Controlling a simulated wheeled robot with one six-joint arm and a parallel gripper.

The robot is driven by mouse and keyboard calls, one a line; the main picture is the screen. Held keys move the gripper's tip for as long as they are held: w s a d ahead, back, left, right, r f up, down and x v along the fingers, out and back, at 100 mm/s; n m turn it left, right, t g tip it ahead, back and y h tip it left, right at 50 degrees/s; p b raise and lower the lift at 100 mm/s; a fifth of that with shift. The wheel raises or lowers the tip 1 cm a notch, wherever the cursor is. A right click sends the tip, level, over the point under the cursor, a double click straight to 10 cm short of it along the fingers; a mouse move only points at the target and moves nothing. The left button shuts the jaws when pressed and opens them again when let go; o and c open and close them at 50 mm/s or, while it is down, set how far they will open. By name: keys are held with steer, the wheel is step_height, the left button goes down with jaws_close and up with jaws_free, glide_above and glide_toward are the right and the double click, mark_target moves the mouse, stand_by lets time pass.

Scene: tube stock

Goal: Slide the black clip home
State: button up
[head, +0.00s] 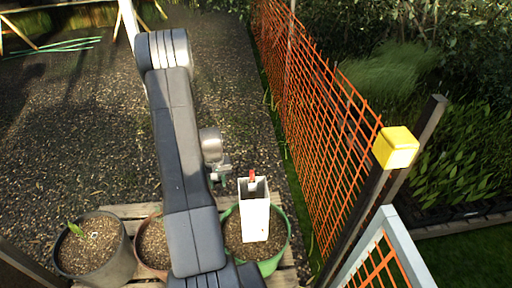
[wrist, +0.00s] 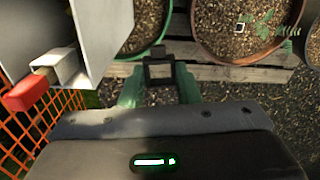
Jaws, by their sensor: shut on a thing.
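My gripper (wrist: 160,88) shows in the wrist view with two green fingers, shut on the black clip (wrist: 160,59). The clip looks like a small square frame with an opening in it. A white housing (wrist: 110,22) fills the upper left of the wrist view, with a short white bar (wrist: 74,67) ending in a red block (wrist: 25,93) beside it. The clip is apart from them. In the head view my gripper (head: 221,181) is just left of the white housing (head: 255,220) and its red piece (head: 252,177). The clip cannot be made out there.
Soil-filled pots stand on a wooden pallet (head: 120,211): a grey one (head: 122,262) and a green-rimmed one (head: 272,265). Orange mesh fencing (head: 320,110) runs along the right, with a yellow-capped post (head: 396,148). The gravel beyond the pallet (head: 100,130) is open.

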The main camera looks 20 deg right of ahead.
step_height(320, 180, up, 13)
steer(key=m+p, duration=0.1)
steer(key=m, duration=0.1)
glide_above(252, 172)
steer(key=shift+w+f+b, duration=0.1)
steer(key=shift+f+b, duration=1.6)
steer(key=shift+f, duration=1.15)
steer(key=shift+f, duration=0.1)
steer(key=shift+f+b, duration=0.75)
steer(key=shift+b, duration=0.05)
steer(key=shift+f+b, duration=1.15)
steer(key=shift+f, duration=0.35)
steer(key=shift+f, duration=0.1)
steer(key=shift+f+b, duration=0.45)
steer(key=shift+f, duration=0.05)
